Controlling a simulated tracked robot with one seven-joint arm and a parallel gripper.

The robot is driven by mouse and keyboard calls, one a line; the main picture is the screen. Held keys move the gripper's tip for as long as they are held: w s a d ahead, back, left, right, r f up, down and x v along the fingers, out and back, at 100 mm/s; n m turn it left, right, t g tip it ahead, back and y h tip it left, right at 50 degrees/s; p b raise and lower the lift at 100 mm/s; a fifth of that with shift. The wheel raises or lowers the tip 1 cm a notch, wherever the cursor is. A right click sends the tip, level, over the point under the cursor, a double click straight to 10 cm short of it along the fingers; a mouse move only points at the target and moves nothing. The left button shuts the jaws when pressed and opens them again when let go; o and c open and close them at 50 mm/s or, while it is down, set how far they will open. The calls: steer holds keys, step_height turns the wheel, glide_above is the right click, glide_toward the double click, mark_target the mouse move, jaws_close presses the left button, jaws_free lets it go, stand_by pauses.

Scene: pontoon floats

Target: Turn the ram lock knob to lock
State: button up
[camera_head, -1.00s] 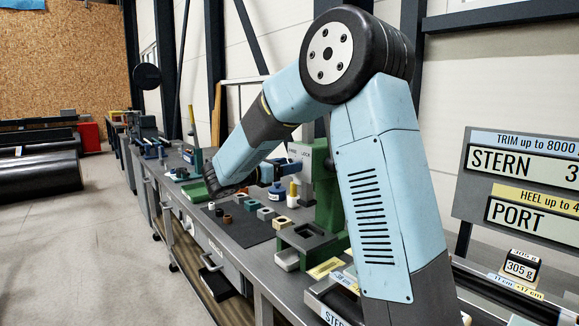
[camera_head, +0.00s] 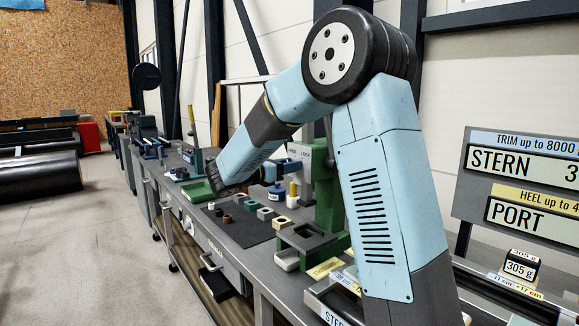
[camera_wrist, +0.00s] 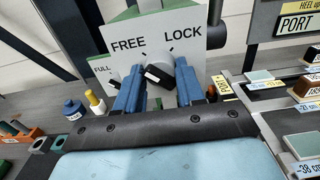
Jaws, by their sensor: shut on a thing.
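In the head view my gripper (camera_head: 280,171) reaches the front of the panel (camera_head: 305,156), and the knob is hidden there.
A blue-capped bottle (camera_wrist: 74,109) and a yellow-topped bottle (camera_wrist: 95,102) stand left of my gripper. A dark mat (camera_head: 240,225) with small blocks lies on the bench. A green stand (camera_head: 327,205) is beside the panel. Labelled weights (camera_wrist: 305,88) are at the right.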

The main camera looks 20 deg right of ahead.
steer(key=shift+m, duration=0.4)
steer(key=m, duration=1.2)
steer(key=shift+a+f+m, duration=0.1)
steer(key=shift+m, duration=2.3)
steer(key=shift+c, duration=0.2)
steer(key=shift+f, duration=0.1)
steer(key=o, duration=0.8)
steer(key=shift+o, duration=1.2)
